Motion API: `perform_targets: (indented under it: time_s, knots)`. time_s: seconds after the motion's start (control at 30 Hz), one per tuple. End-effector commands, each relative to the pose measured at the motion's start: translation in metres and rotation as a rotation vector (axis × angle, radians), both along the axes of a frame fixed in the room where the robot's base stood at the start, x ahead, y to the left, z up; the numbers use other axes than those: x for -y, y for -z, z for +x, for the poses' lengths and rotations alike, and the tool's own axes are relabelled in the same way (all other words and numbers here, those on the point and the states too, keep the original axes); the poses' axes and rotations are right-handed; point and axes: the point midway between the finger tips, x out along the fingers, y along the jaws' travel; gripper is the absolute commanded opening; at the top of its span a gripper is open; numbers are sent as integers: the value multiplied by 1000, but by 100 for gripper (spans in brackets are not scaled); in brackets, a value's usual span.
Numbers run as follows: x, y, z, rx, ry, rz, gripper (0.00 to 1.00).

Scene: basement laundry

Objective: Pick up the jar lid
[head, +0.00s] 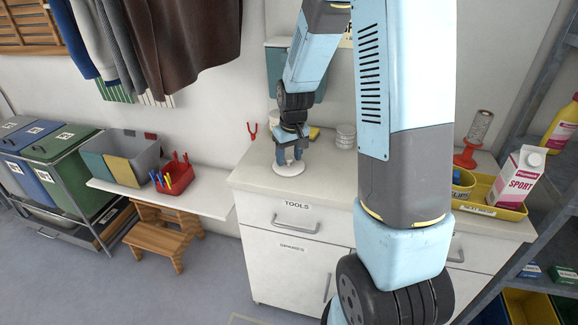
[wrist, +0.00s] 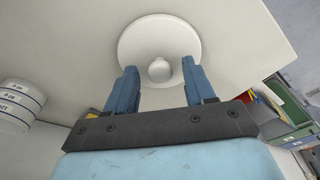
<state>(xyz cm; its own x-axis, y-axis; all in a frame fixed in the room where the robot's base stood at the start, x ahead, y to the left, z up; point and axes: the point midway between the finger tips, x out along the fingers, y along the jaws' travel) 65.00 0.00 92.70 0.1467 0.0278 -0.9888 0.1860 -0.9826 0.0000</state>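The jar lid is a white round disc (wrist: 158,32) with a small knob in its middle. It lies flat on the white cabinet top, and it also shows in the head view (head: 288,169). My gripper (wrist: 158,70) is directly over the lid, with its two blue fingers apart. The lid's knob lies between the fingertips in the wrist view. I cannot tell whether the fingertips touch the lid. In the head view my gripper (head: 289,158) points down at the lid, and my arm hides part of the cabinet top to the right.
White stacked containers (head: 346,136) and red pliers (head: 252,131) are at the back of the cabinet top (head: 262,178). A yellow tray (head: 488,207) with a white and pink carton (head: 516,178) stands right. A red tool caddy (head: 175,176) sits on the lower bench left.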

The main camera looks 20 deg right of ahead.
Motion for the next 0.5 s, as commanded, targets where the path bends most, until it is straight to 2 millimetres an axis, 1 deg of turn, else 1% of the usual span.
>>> perform_targets:
  time_s: [0.03,0.07,0.5]
  knots:
    - [0,0,0,0,0,0,49]
    - [0,0,0,0,0,0,46]
    - [-1,0,0,0,-1,0,4]
